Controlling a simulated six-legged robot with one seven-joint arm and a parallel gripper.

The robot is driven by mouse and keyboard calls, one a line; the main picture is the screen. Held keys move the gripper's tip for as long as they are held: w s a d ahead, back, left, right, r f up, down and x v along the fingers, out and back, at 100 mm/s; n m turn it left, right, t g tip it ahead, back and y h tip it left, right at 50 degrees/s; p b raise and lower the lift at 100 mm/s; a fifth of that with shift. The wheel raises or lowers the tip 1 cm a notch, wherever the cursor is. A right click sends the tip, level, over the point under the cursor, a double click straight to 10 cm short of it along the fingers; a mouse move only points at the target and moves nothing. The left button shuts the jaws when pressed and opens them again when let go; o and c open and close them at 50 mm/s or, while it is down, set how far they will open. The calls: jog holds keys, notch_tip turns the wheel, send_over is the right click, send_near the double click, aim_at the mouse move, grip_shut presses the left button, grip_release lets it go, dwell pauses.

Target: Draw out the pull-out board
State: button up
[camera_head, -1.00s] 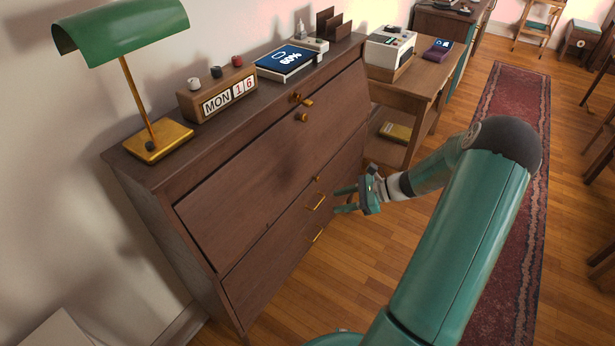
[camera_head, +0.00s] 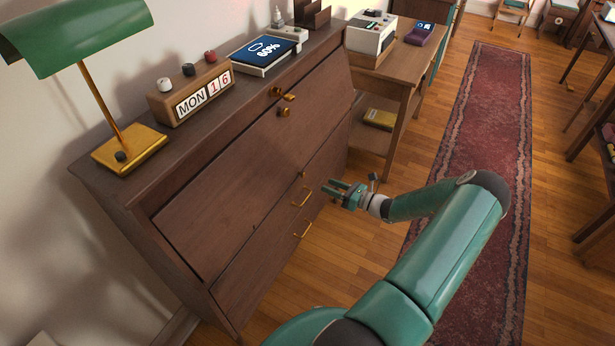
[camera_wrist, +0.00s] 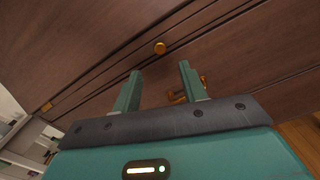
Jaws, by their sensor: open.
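The pull-out board shows as a narrow dark wood front (camera_wrist: 133,62) between seams, below the slanted lid (camera_head: 235,165) of the wooden desk. A small round brass knob (camera_head: 303,174) sits on it; the knob also shows in the wrist view (camera_wrist: 160,47), ahead of the fingertips and between their lines. The board looks flush with the desk front. My gripper (camera_head: 332,187) is open and empty, just in front of and to the right of the knob, apart from it. In the wrist view its two fingers (camera_wrist: 160,80) point at the desk front.
Brass drawer handles (camera_head: 301,198) sit below the knob; one is close behind my right finger in the wrist view (camera_wrist: 180,97).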

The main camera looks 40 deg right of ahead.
aim_at(305, 175)
jog(key=x, duration=0.9)
grip_shut()
